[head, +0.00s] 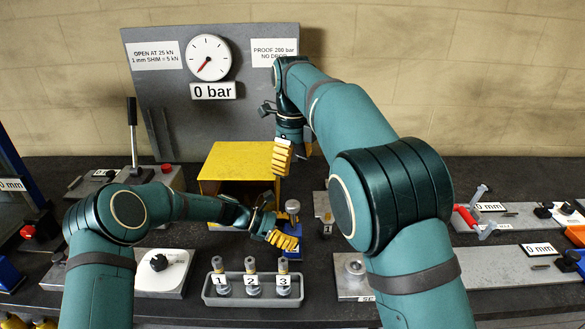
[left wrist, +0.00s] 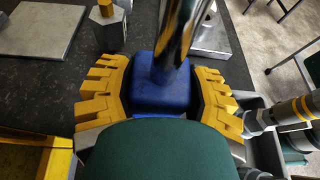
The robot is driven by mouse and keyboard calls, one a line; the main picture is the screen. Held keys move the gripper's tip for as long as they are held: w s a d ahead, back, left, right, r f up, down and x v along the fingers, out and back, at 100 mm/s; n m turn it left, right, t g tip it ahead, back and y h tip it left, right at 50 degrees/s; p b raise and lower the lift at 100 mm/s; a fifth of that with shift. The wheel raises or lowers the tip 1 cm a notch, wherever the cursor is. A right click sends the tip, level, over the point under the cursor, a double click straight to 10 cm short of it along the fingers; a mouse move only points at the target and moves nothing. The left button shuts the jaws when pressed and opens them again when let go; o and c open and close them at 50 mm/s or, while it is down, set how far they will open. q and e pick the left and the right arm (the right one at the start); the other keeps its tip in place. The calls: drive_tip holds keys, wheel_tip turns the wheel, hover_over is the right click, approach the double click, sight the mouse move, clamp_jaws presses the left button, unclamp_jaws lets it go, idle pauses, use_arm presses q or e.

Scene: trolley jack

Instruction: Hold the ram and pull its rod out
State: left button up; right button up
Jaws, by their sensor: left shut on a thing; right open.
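The ram has a blue body (head: 298,230) and stands on the bench in front of the yellow box. Its grey rod end (head: 292,206) sticks up above my left gripper. My left gripper (head: 282,236) is shut on the blue body. In the left wrist view, yellow fingers lie on both sides of the blue body (left wrist: 165,88), and the shiny rod (left wrist: 182,35) rises from its top. My right gripper (head: 285,157) is open and empty, above and behind the rod end, fingers pointing down.
The yellow box (head: 236,163) stands just behind the ram. A grey tray (head: 253,300) with three numbered cylinders is close in front. A small fitting (head: 323,207) stands to the right. A panel with a gauge (head: 208,57) reading 0 bar is at the back.

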use_arm(q)
drive_tip(key=shift+f, duration=0.1)
drive_tip(key=o, duration=1.4)
